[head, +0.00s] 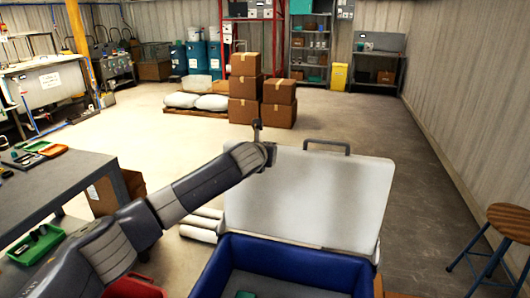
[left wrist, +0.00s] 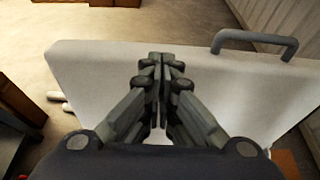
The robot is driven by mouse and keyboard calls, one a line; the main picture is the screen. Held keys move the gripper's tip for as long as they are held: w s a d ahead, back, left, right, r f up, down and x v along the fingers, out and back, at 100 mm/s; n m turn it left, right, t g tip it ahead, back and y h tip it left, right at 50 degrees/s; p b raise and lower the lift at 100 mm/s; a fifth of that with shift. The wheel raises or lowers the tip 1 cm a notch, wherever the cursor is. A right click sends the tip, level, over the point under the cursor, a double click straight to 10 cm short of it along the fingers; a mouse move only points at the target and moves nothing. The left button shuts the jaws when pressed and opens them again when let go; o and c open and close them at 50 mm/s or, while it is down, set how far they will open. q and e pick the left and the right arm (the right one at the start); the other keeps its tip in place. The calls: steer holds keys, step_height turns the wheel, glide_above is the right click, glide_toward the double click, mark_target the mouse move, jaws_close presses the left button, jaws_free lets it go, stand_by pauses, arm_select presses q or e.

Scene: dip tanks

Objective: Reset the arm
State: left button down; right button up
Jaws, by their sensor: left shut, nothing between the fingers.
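My left arm reaches in from the left in the head view. Its gripper (head: 257,131) is at the upper left edge of a raised white lid (head: 330,195). In the left wrist view the fingers (left wrist: 164,60) are together and empty, in front of the white lid (left wrist: 90,75). I cannot tell whether they touch it. The lid has a grey handle (head: 327,144), to the right of the fingers in the wrist view (left wrist: 254,38). My right gripper is not in view.
A blue-walled tank (head: 290,249) stands below the lid. A grey table (head: 55,185) with green trays (head: 36,243) is on the left. A wooden stool (head: 508,221) stands at right. Stacked cardboard boxes (head: 244,88) stand farther back. Open floor lies between.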

arm_select(q)
steer(key=d+v, duration=0.1)
steer(key=v, duration=0.4)
steer(key=s+d+f+n+g+h, duration=0.25)
steer(key=s+f+n+g, duration=0.25)
steer(key=s+f+n, duration=1.25)
steer(key=s+a+f+n+g+y, duration=0.2)
steer(key=s+a+f+n, duration=0.35)
steer(key=s, duration=0.55)
steer(key=s+a+f+n+g+y, duration=0.1)
steer(key=s+a+f+n, duration=0.3)
steer(key=s+a+n, duration=0.55)
steer(key=s+a+f+n+g+y, duration=0.25)
steer(key=s+f+n, duration=0.2)
steer(key=s, duration=0.85)
step_height(320, 180, down, 29)
steer(key=s+m+b, duration=0.1)
steer(key=s, duration=0.2)
steer(key=s+a+f+g, duration=0.1)
steer(key=s+a+f, duration=0.1)
steer(key=s+f, duration=0.6)
steer(key=s+a+f+g, duration=0.1)
steer(key=s+f, duration=0.6)
steer(key=s, duration=0.1)
steer(key=shift+a+f+b, duration=0.35)
steer(key=shift+a+f, duration=0.05)
